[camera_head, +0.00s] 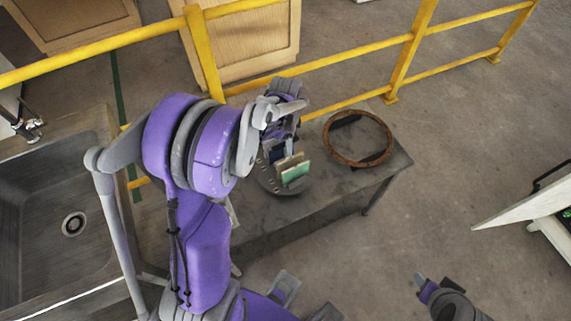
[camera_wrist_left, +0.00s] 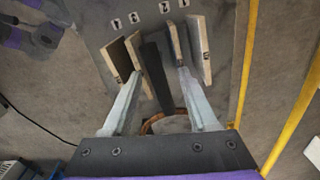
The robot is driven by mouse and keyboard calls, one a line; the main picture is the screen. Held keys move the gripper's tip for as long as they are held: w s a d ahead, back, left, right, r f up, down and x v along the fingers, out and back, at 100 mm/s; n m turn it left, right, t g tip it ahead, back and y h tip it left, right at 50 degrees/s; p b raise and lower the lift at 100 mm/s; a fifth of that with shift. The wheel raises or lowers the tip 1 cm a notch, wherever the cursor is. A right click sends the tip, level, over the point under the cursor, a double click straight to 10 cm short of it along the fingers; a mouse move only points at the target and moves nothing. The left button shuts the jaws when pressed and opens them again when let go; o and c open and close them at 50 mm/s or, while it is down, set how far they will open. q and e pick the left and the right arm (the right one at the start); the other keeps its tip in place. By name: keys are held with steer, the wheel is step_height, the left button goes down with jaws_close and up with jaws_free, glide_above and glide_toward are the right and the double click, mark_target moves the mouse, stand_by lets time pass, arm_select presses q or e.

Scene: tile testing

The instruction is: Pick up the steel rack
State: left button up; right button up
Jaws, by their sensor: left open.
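Tan tiles stand on both sides of the bar, such as the outer right tile (camera_wrist_left: 199,48). My left gripper (camera_wrist_left: 160,75) is open over the rack, its fingers either side of the bar. Fingertips overlap the inner tiles in the picture; I cannot tell whether they touch. My arm hides part of the rack in the head view.
A rusty brown ring (camera_head: 333,157) lies on the bench (camera_head: 330,192), right of the rack. A yellow railing (camera_head: 330,69) runs behind the bench. A sink (camera_head: 35,215) is at the left. Open floor lies to the right, before a white-topped surface (camera_head: 530,212).

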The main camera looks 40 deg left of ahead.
arm_select(q)
jaws_close()
steer(key=shift+r, duration=0.1)
stand_by(1.2)
